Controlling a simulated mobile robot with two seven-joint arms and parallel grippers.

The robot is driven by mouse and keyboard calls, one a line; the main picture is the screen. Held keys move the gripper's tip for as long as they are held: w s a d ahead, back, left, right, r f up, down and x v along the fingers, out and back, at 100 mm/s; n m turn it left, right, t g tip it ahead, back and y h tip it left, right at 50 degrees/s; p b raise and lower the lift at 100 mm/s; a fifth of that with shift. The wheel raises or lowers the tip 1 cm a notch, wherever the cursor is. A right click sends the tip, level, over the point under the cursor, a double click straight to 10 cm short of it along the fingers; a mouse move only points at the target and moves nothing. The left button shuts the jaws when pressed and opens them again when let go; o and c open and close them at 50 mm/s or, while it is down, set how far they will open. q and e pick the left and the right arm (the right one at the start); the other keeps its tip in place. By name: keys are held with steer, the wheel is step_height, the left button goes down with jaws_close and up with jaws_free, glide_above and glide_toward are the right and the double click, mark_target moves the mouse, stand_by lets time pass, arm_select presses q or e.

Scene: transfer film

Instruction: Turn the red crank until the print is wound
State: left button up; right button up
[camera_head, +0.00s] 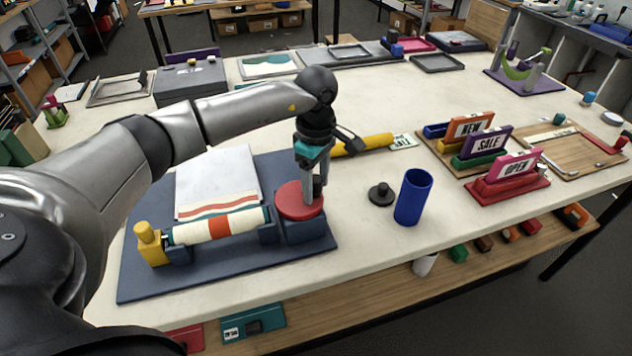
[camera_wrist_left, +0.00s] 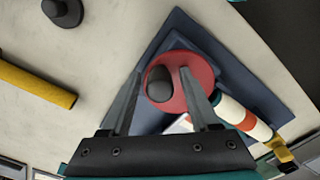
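The red crank (camera_head: 292,201) is a round red disc on a dark blue block at the right end of the roller. It also shows in the wrist view (camera_wrist_left: 195,66), with a dark grey knob (camera_wrist_left: 160,84) standing off-centre on it. My left gripper (camera_head: 312,198) points down over the disc. Its fingers (camera_wrist_left: 160,73) stand on both sides of the knob, with a gap visible beside it, so they look open. My right gripper is not in view.
A yellow tube (camera_head: 365,145) lies behind the gripper. A black round stopper (camera_head: 381,194) and an upright blue cylinder (camera_head: 413,197) stand to the right. NEW, SALE and OPEN signs (camera_head: 470,126) stand farther right. The table's front edge is close to the base.

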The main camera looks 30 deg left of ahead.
mark_target(299, 184)
arm_select(q)
jaws_close()
steer(key=shift+w, duration=0.1)
stand_by(0.5)
steer(key=n, duration=0.2)
steer(key=a+n, duration=0.1)
steer(key=shift+w+n, duration=0.3)
steer(key=n, duration=0.2)
steer(key=a+n, duration=0.1)
steer(key=shift+w+r+n, duration=0.1)
steer(key=shift+w+n, duration=0.1)
steer(key=shift+n, duration=0.2)
steer(key=n, duration=0.1)
steer(key=a+n, duration=0.1)
steer(key=n, duration=0.2)
steer(key=shift+a+p, duration=0.25)
steer(key=shift+p, duration=0.1)
steer(key=shift+s+a+n+p, duration=0.15)
steer(key=shift+a+n+p, duration=0.15)
steer(key=shift+n, duration=0.75)
steer(key=shift+s+a+n+p, duration=0.1)
steer(key=shift+a+n+p, duration=0.15)
steer(key=shift+n, duration=0.8)
